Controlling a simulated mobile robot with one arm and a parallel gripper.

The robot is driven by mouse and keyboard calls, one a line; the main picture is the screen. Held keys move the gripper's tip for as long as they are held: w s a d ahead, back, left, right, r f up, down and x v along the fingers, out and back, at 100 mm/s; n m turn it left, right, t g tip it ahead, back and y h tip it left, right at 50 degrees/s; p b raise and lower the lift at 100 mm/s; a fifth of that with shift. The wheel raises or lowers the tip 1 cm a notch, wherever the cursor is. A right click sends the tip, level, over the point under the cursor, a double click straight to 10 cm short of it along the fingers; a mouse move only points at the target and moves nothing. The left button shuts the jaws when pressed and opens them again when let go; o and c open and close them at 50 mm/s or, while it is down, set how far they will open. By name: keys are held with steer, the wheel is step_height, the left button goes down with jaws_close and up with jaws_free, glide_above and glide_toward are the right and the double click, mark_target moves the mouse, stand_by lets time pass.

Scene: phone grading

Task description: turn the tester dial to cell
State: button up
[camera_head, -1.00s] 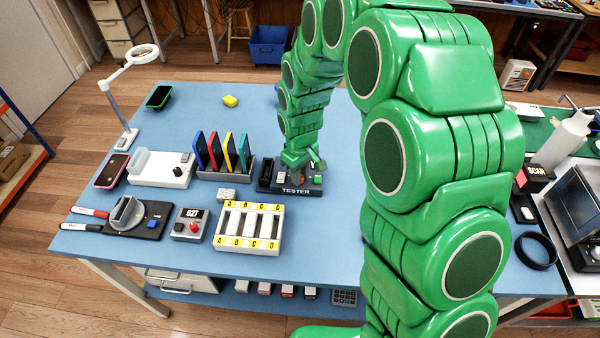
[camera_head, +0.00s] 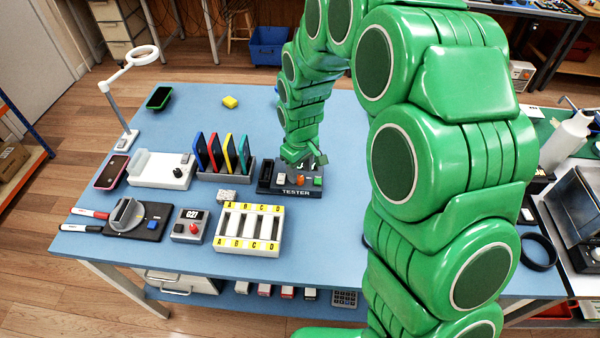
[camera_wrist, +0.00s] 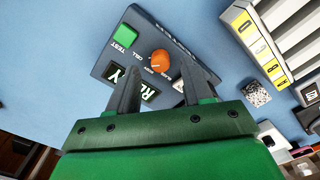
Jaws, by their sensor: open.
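The tester (camera_head: 264,188) is a dark box on the blue table, with its name on the front edge. Its orange dial (camera_head: 300,177) sits left of the green button (camera_head: 318,181). In the wrist view the dial (camera_wrist: 161,62) lies just beyond my fingertips, roughly between their lines, beside small white labels, one reading CELL. Where the dial points is too small to tell. The green TEST button (camera_wrist: 125,36) is to its upper left. My gripper (camera_wrist: 158,76) is open and empty, its fingers partly covering the tester's display. In the head view my gripper (camera_head: 319,159) is above the tester's back right.
A rack of coloured phones (camera_head: 226,174) stands close left of the tester. A tray lettered A to D (camera_head: 248,245) is in front of it. A small grey block (camera_head: 227,195) lies between them.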

mark_target(300, 177)
step_height(300, 177, up, 5)
steer(key=shift+w+f, duration=0.1)
steer(key=shift+r, duration=0.3)
steer(key=shift+d+r, duration=0.15)
steer(key=s+d+r+m, duration=0.5)
steer(key=s+d+r, duration=0.6)
steer(key=s+d, duration=0.3)
steer(key=s+d+r+m+g, duration=0.1)
steer(key=s+d+m, duration=0.1)
steer(key=s, duration=0.7)
steer(key=s+d+r+m, duration=0.2)
steer(key=s+d+m, duration=0.1)
steer(key=s, duration=0.6)
steer(key=shift+s+d+g, duration=0.4)
steer(key=shift+d, duration=0.15)
steer(key=shift+r, duration=0.1)
steer(key=shift+c, duration=0.4)
